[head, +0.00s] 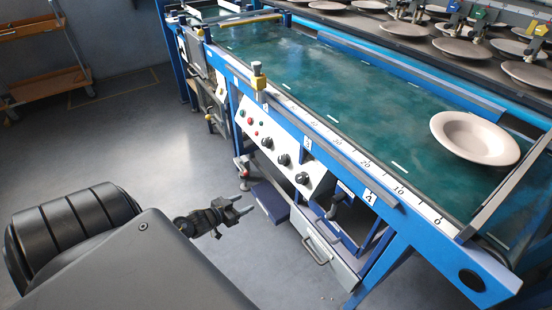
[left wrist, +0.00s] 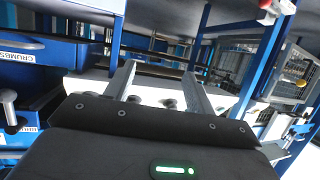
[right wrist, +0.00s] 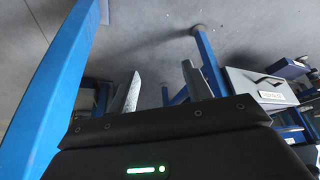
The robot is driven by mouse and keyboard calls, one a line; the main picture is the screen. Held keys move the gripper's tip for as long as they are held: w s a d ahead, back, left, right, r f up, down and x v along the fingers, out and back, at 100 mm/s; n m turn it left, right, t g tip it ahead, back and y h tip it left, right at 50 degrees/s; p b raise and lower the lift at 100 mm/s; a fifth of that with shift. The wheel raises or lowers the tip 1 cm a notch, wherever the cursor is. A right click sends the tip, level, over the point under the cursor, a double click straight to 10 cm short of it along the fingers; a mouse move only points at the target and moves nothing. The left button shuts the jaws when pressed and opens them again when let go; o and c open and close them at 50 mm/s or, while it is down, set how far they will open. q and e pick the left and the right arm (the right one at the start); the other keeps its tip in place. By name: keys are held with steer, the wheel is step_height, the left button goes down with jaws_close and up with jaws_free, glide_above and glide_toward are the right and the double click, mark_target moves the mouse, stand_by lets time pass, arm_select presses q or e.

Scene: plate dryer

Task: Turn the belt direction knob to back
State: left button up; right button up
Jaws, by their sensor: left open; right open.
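The white control panel (head: 270,150) is on the blue front of the conveyor table. It carries small red and green buttons and three black knobs: an upper-left knob (head: 267,142), a middle knob (head: 283,159) and a lower-right knob (head: 302,178). Their labels are too small to read, so I cannot tell which sets belt direction. My left gripper (head: 244,206) is open and empty, apart from the panel, below and left of the knobs. In the left wrist view the panel (left wrist: 154,91) shows beyond the open fingers. My right gripper (right wrist: 160,88) is open and empty near a blue beam.
The green belt (head: 330,95) carries a pale plate (head: 474,137) at its right end. Below the panel are a grey drawer (head: 330,252) with a handle and a blue box (head: 270,201). An orange cart (head: 45,60) stands far left. The floor left of the table is clear.

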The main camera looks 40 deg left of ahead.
arm_select(q)
steer(key=w+r+m+t+h+b, duration=0.1)
steer(key=w+r+t+h+b, duration=0.2)
steer(key=r, duration=0.4)
steer(key=m+h, duration=0.1)
steer(key=m, duration=0.1)
glide_toward(280, 160)
arm_select(e)
step_height(280, 160, up, 10)
steer(key=t, duration=0.1)
arm_select(q)
steer(key=b+x, duration=0.2)
steer(key=x, duration=0.5)
steer(key=shift+w+f, duration=0.1)
steer(key=shift+w, duration=0.05)
steer(key=shift+w+d, duration=0.2)
steer(key=shift+w, duration=0.25)
arm_select(e)
steer(key=w+a+r+n+t+y, duration=0.1)
steer(key=w+a+r+t+y, duration=0.1)
steer(key=w+a+r+t, duration=0.2)
steer(key=shift+w+a+t, duration=0.2)
steer(key=shift+w+t, duration=0.1)
steer(key=shift+w, duration=0.05)
arm_select(q)
steer(key=shift+b, duration=0.3)
steer(key=c, duration=0.9)
arm_select(e)
steer(key=shift+f, duration=0.1)
